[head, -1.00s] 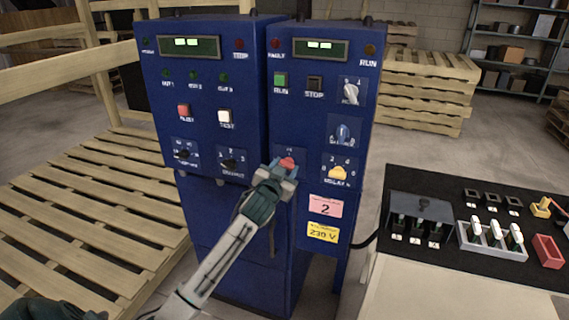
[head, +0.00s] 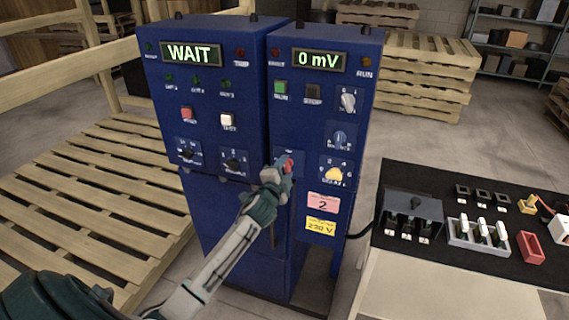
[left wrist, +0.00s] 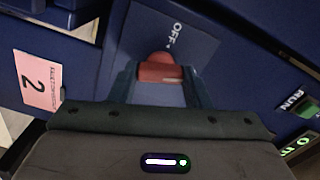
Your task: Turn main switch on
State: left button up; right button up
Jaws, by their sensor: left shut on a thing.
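The red main switch knob (head: 288,164) sits low on the left side of the right blue cabinet (head: 320,112). My left gripper (head: 283,168) is shut on this knob, and its wrist looks rolled. In the left wrist view the red knob (left wrist: 158,68) shows between the two fingers of the left gripper (left wrist: 160,80), with the word OFF on its plate (left wrist: 172,38). The right cabinet's display (head: 319,61) reads 0 mV. The left cabinet's display (head: 191,53) reads WAIT. My right gripper is not in view.
Other knobs, a green RUN button (head: 281,88) and a black STOP button (head: 313,91) are on the right cabinet. A black-topped table (head: 455,258) with switches and a red tray (head: 530,247) stands at right. Wooden pallets (head: 95,205) lie at left.

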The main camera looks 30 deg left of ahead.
pick_arm(q)
jog(key=shift+m+p, duration=1.05)
jog(key=shift+m, duration=0.55)
jog(key=o, duration=1)
